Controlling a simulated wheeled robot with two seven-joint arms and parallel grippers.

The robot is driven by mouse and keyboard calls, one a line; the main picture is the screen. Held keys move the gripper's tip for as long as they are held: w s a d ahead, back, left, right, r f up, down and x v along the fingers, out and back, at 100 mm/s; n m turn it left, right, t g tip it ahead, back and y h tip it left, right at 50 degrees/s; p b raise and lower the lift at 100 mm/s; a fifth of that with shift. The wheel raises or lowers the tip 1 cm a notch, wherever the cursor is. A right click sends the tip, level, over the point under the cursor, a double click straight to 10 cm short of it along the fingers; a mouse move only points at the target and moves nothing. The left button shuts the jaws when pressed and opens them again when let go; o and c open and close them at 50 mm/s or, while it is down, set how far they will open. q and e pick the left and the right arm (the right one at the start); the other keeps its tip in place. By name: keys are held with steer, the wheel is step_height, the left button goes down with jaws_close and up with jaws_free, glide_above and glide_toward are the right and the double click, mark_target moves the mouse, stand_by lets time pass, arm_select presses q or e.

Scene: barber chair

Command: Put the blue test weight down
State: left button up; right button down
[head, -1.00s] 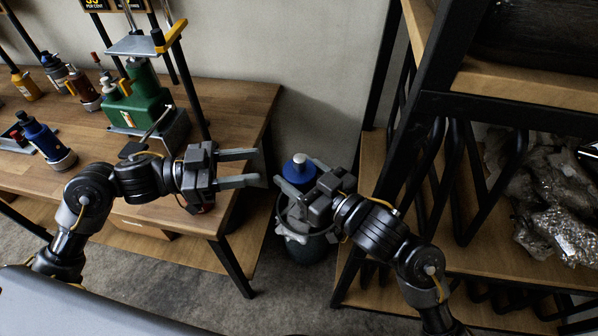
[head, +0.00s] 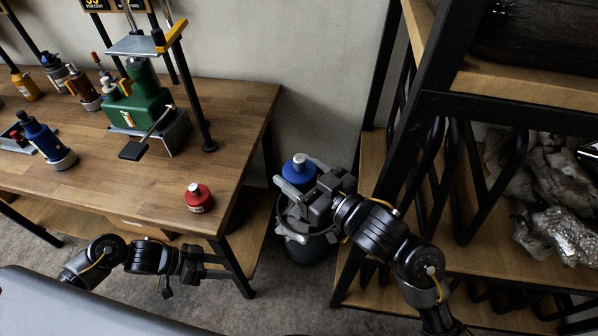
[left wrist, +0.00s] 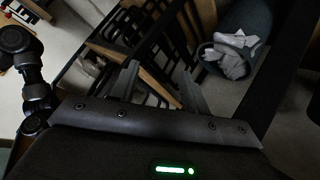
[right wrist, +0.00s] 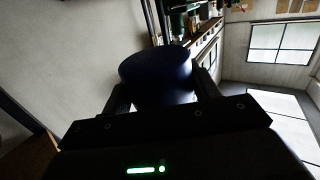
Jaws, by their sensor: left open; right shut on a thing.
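The blue test weight (head: 299,168) is a blue cylinder with a pale knob on top. My right gripper (head: 297,186) is shut on it and holds it upright over a dark bin (head: 306,250) between the table and the shelf rack. In the right wrist view the weight (right wrist: 158,75) shows as a dark blue body between the fingers (right wrist: 160,92). Its underside is hidden in the head view. My left gripper (head: 217,266) is open and empty, low in front of the table's front edge; its fingers also show in the left wrist view (left wrist: 160,88).
A red weight (head: 198,197) stands on the wooden table (head: 235,130) near its right front corner, with bare tabletop around it. A green jack in a press (head: 143,105) and several coloured bottle jacks stand further back. A shelf rack (head: 400,180) is close on the right.

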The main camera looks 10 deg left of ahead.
arm_select(q)
steer(key=s+a+f+n+t+y, duration=0.1)
steer(key=a+f+n+y, duration=0.15)
steer(key=f, duration=0.85)
steer(key=s+a+f+n+t+y, duration=0.1)
steer(key=a+f+n+y, duration=0.15)
steer(key=f, duration=0.95)
steer(key=s+d+f+g+y, duration=0.2)
steer(key=s+f, duration=0.5)
steer(key=s, duration=0.4)
steer(key=s+d+f+g+y, duration=0.2)
steer(key=s+f, duration=0.5)
steer(key=s, duration=0.5)
steer(key=shift+d+g+y, duration=0.4)
steer(key=shift+d+y, duration=0.1)
steer(key=shift+d, duration=0.1)
